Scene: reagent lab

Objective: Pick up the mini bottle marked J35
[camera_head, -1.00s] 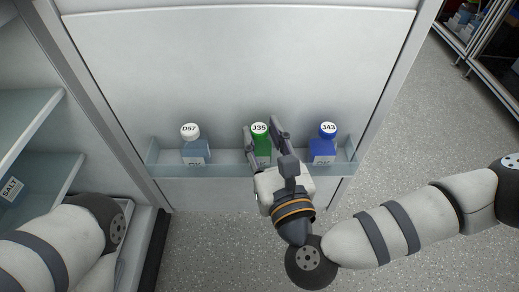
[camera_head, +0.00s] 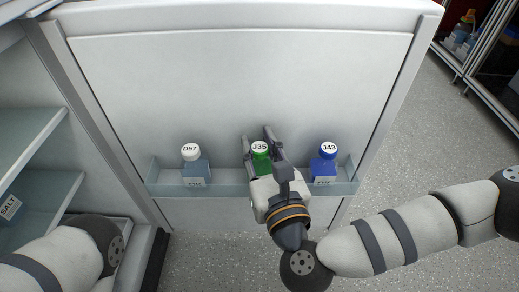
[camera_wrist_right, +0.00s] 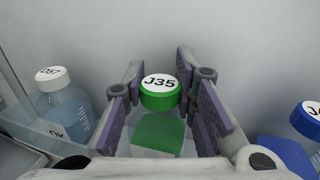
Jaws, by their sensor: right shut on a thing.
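The mini bottle marked J35 (camera_head: 260,149) has a green cap with a white label and stands in the door shelf between two other bottles. It also shows in the right wrist view (camera_wrist_right: 160,95), upright, with a green body below the cap. My right gripper (camera_head: 258,138) reaches in from the front, with one finger on each side of the J35 bottle, and is shut on it. The gripper hides most of the bottle's body in the head view. My left arm shows at the lower left, but its gripper is out of view.
A clear shelf (camera_head: 225,189) runs along the white door panel. Bottle D57 (camera_head: 195,170), white-capped, stands left of J35. Blue bottle J43 (camera_head: 325,167) stands right of it. A container marked SALT (camera_head: 9,207) is on the shelving at the left.

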